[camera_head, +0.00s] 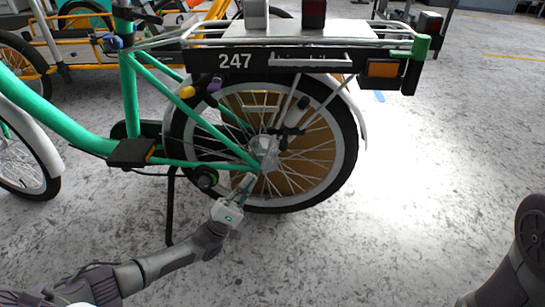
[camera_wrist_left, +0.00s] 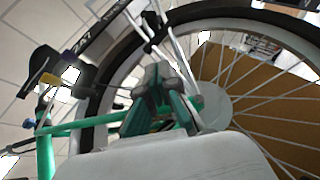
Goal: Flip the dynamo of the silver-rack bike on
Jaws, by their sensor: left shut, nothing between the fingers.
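The green bike's silver rack (camera_head: 300,30) spans the rear wheel (camera_head: 343,160), with a black plate marked 247 below it. A small yellow part (camera_head: 187,92) and a purple part (camera_head: 213,87) sit by the tyre's upper left edge; they may belong to the dynamo, but I cannot tell its setting. The yellow part also shows in the left wrist view (camera_wrist_left: 50,80), beside a dark body. My left gripper (camera_head: 247,182) is shut and empty, low in front of the wheel near the hub. Its fingers (camera_wrist_left: 160,85) show against the wheel. My right gripper is out of view.
A pedal (camera_head: 132,152) and a black kickstand (camera_head: 170,205) are left of the wheel. A grey bottle-like part (camera_head: 292,118) is over the spokes. Other bikes with orange frames (camera_head: 90,62) stand behind.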

